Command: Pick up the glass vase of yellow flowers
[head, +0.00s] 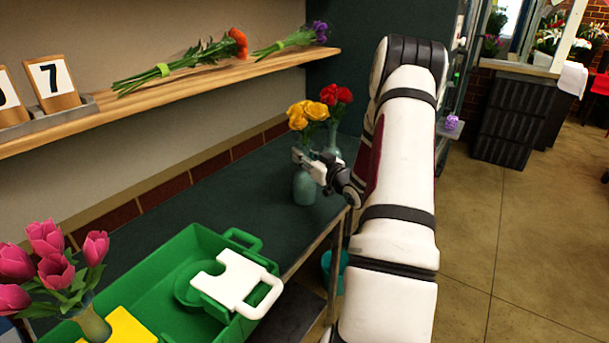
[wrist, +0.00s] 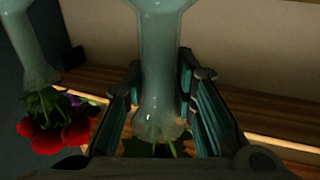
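The glass vase (head: 305,187) of yellow flowers (head: 307,112) stands upright on the dark green counter in the head view. It is pale blue-green. My gripper (head: 312,163) is at its neck, with the fingers reaching around it. In the wrist view the vase (wrist: 162,60) appears upside down, its neck and flared rim between the two fingers of my gripper (wrist: 160,90). Narrow gaps seem to show beside the neck, so the fingers look open. Contact is hard to judge. The yellow blooms are out of the wrist view.
A vase of red flowers (head: 337,94) stands close behind; its red blooms (wrist: 55,135) also show in the wrist view. A green tray (head: 195,240) and pink tulips (head: 52,262) are nearer. A wooden shelf (head: 200,88) with cut flowers runs above the counter (head: 240,190).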

